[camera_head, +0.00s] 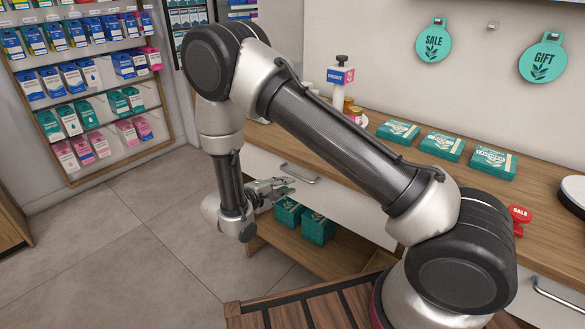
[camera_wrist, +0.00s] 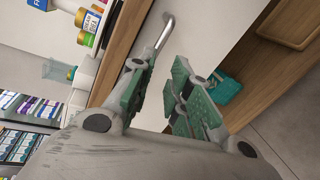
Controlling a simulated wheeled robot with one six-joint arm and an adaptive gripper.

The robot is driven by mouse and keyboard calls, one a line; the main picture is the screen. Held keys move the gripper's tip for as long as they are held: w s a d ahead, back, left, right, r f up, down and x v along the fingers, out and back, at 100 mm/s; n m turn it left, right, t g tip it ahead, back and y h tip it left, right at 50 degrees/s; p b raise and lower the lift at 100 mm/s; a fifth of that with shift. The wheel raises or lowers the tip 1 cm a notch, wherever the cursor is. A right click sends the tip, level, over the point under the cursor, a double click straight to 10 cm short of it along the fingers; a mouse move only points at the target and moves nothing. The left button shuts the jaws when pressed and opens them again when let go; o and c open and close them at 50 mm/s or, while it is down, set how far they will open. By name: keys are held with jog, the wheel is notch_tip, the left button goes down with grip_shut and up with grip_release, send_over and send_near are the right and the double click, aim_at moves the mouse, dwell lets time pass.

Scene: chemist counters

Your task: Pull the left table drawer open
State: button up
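The left table drawer (camera_head: 345,198) has a white front under the wooden counter top and looks flush with the counter. Its metal bar handle (camera_head: 300,174) shows just right of my gripper (camera_head: 276,187). In the wrist view, the white front (camera_wrist: 208,32) lies beyond the fingers, and the handle (camera_wrist: 163,32) runs slantwise near the fingertips. My gripper (camera_wrist: 160,78) is open, with a gap between its green-padded fingers. One finger overlaps the lower end of the handle in the picture; I cannot tell whether they touch. Nothing is seen held.
Teal boxes (camera_head: 319,227) stand on the low shelf below the drawer. More teal boxes (camera_head: 443,146) and a pump bottle (camera_head: 340,84) are on the counter top (camera_head: 385,150). A second handle (camera_head: 556,297) is at right. The floor (camera_head: 130,240) left of my gripper is clear.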

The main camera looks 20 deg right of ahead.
aim_at(295, 176)
jog(key=w+d, duration=0.1)
jog(key=w+d+m, duration=0.1)
jog(key=w+d, duration=0.1)
jog(key=w+d+m+t, duration=0.1)
jog(key=w+d, duration=0.1)
jog(key=shift+w+d+f, duration=0.2)
jog(key=shift+w+f, duration=0.05)
jog(key=shift+f, duration=0.15)
grip_shut()
